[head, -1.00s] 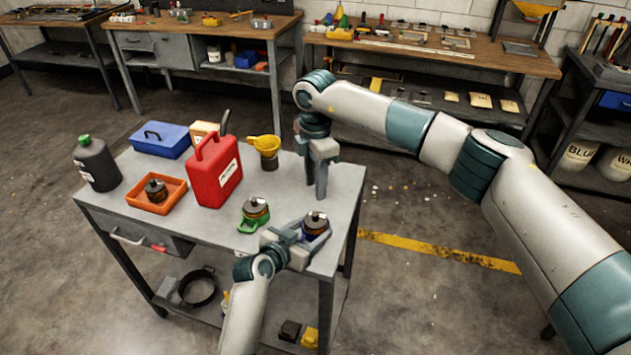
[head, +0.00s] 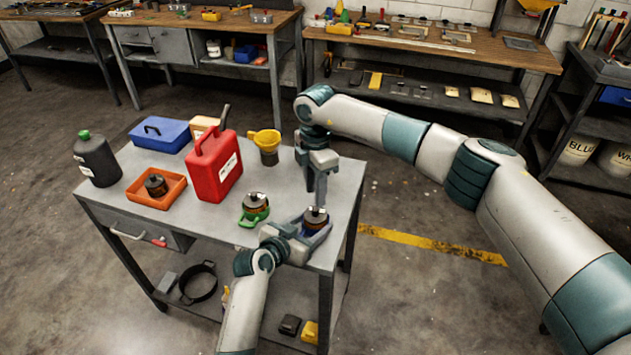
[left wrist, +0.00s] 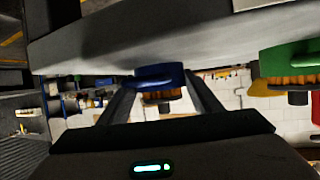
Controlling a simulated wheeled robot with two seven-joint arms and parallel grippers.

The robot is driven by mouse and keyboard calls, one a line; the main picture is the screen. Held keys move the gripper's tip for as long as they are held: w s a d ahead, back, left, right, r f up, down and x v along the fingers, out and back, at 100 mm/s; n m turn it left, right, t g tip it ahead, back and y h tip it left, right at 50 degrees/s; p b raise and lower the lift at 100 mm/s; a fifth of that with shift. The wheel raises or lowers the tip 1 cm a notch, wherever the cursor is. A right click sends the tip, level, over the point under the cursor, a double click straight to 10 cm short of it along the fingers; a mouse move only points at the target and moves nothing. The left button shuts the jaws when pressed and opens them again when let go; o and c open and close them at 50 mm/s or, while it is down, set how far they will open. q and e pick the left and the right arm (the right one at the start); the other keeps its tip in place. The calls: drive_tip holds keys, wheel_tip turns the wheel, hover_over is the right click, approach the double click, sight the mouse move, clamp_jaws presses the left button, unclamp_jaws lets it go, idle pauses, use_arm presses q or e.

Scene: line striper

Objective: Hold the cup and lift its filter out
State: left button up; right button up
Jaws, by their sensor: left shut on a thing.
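A blue cup (head: 321,230) stands near the table's front right corner, with a brown, dark-topped filter (head: 316,217) in it. My left gripper (head: 306,238) is shut on the cup from the front left. In the left wrist view the blue cup (left wrist: 160,74) sits between its two fingers, the ribbed brown filter (left wrist: 162,95) showing at its rim. My right gripper (head: 318,202) points straight down with its fingertips at the top of the filter. Whether its fingers grip the filter is too small to tell.
A green cup with a similar filter (head: 255,207) stands just left of the blue one. A red can (head: 214,170), yellow funnel (head: 265,141), orange tray (head: 140,196), blue box (head: 160,139) and dark bottle (head: 98,161) stand farther back or left on the grey table (head: 210,222).

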sight(315, 209)
drive_tip(key=shift+f, duration=2.85)
drive_tip(key=shift+c, duration=0.3)
clamp_jaws()
